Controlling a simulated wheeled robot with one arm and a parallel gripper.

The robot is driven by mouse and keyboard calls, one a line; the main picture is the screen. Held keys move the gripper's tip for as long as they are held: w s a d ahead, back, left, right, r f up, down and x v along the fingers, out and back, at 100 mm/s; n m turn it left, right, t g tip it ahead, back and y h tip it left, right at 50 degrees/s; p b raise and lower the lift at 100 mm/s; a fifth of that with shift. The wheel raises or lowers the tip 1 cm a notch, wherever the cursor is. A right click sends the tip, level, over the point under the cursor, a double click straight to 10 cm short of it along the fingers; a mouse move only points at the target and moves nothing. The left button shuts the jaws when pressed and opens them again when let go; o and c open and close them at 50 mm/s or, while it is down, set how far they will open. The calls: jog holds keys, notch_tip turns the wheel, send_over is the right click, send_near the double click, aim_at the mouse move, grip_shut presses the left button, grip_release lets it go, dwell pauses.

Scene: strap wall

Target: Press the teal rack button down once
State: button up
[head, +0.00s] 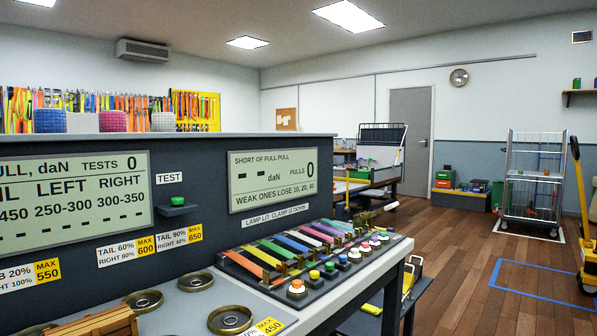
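A rack of coloured straps (286,249) lies on the grey bench top, right of centre. A row of small round buttons on dark blocks runs along its front edge. The nearest is an orange button (297,286) with a pale ring. Behind it come a yellow button (314,274), a green button (330,266) and a blue button (342,259). Several smaller reddish and pale ones follow at the far end. I cannot tell which button is teal at this size. My gripper is not in view, and nothing visible touches the buttons.
A dark panel (195,240) with two displays stands behind the bench top. A green-topped TEST button (177,201) sticks out from it. Round metal rings (230,319) and a wooden block (95,326) lie at front left. Open wooden floor (450,285) is at right, before a wire trolley (534,185).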

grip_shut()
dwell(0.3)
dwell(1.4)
